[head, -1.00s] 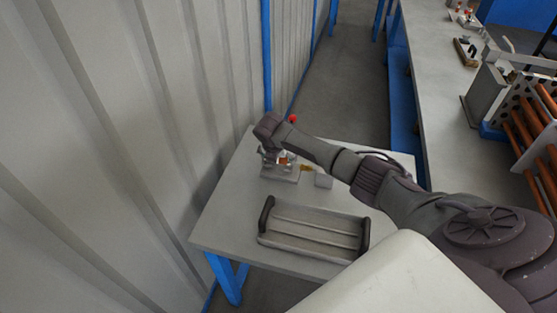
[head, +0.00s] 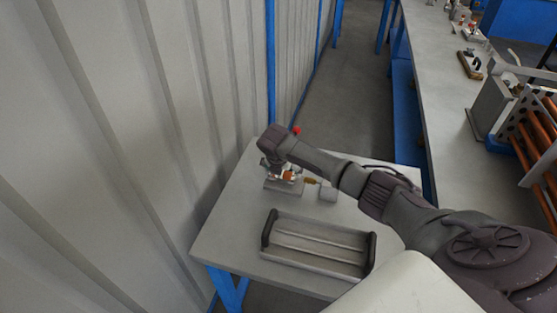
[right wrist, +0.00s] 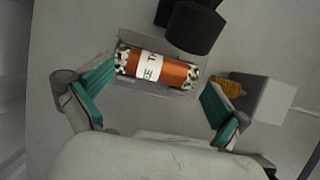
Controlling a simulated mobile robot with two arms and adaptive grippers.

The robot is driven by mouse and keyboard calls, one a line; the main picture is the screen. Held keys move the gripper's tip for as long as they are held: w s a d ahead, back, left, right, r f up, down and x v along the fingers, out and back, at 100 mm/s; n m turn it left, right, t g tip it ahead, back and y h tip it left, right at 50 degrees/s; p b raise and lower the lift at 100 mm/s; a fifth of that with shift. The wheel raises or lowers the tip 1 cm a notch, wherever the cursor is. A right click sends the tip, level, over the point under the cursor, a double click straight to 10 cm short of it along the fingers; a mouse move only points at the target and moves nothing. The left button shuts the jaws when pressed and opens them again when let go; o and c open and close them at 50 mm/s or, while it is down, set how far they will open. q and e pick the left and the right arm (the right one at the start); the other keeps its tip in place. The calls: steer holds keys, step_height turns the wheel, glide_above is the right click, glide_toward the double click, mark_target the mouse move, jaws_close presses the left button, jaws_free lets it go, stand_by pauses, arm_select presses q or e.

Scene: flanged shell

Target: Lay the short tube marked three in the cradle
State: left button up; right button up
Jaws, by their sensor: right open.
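The short tube (right wrist: 160,67) is copper-orange with speckled ends and a white label, on which "TH" and "EE" can be partly read. In the right wrist view it lies in a shallow grey holder that looks like the cradle (right wrist: 150,88). My right gripper (right wrist: 160,76) is open, with one teal fingertip beyond each end of the tube and apart from it. In the head view the right gripper (head: 279,171) points down over the grey block (head: 284,187) on the small table, and my wrist hides part of the tube. My left gripper is not in view.
A pale block (head: 328,194) with a yellow-brown handled piece (right wrist: 228,87) stands close to the right finger. A dark round part (right wrist: 194,27) is beyond the tube. A tray with black handles (head: 318,235) lies at the front of the table (head: 225,232). A corrugated wall is left.

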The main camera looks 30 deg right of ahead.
steer(key=v, duration=1.1)
steer(key=shift+a+r, duration=0.15)
steer(key=shift+r, duration=0.15)
steer(key=shift+f, duration=0.1)
